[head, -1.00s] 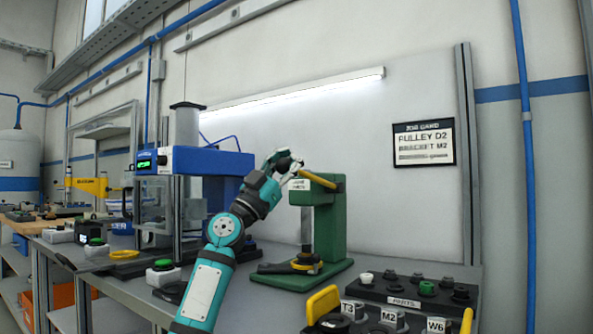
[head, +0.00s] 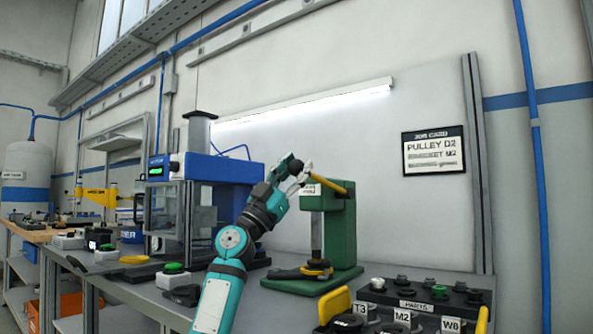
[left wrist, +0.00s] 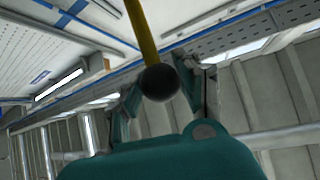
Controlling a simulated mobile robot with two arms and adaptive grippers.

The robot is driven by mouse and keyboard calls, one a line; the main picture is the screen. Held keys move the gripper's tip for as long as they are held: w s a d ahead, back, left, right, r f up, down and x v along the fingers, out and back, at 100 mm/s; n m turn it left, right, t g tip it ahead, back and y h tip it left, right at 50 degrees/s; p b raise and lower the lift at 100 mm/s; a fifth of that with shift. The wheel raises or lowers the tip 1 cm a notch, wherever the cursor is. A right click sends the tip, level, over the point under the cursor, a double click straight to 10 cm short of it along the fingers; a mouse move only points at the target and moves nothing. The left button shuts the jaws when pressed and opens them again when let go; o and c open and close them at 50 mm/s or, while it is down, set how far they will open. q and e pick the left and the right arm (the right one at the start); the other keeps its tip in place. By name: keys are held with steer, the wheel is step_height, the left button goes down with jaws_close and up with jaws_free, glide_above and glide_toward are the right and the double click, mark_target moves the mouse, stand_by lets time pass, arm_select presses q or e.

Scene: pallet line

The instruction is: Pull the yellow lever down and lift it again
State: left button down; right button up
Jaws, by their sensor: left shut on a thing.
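The yellow lever (head: 332,184) sticks out to the left from the top of a green press (head: 342,228) on the bench, its free end slightly raised. My left gripper (head: 297,178) is at that free end, and its fingers partly hide the end in the head view. In the left wrist view the lever (left wrist: 143,32) ends in a black ball knob (left wrist: 159,83). The knob sits between the two fingers of my left gripper (left wrist: 166,93), which is shut on it. My right gripper is not in view.
A blue machine (head: 212,168) with a clear guard stands left of the press. A box with a green button (head: 173,275) is on the bench in front. A dark parts rack (head: 430,297) and a tray with yellow handles (head: 336,304) are at lower right. A job card (head: 433,151) hangs behind.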

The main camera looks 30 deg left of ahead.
arm_select(q)
steer(key=shift+w+d+f, duration=0.15)
steer(key=shift+f, duration=0.2)
steer(key=c, duration=0.9)
jaws_free()
steer(key=shift+o, duration=0.3)
steer(key=shift+r, duration=0.15)
steer(key=v, duration=1.2)
steer(key=shift+r, duration=0.1)
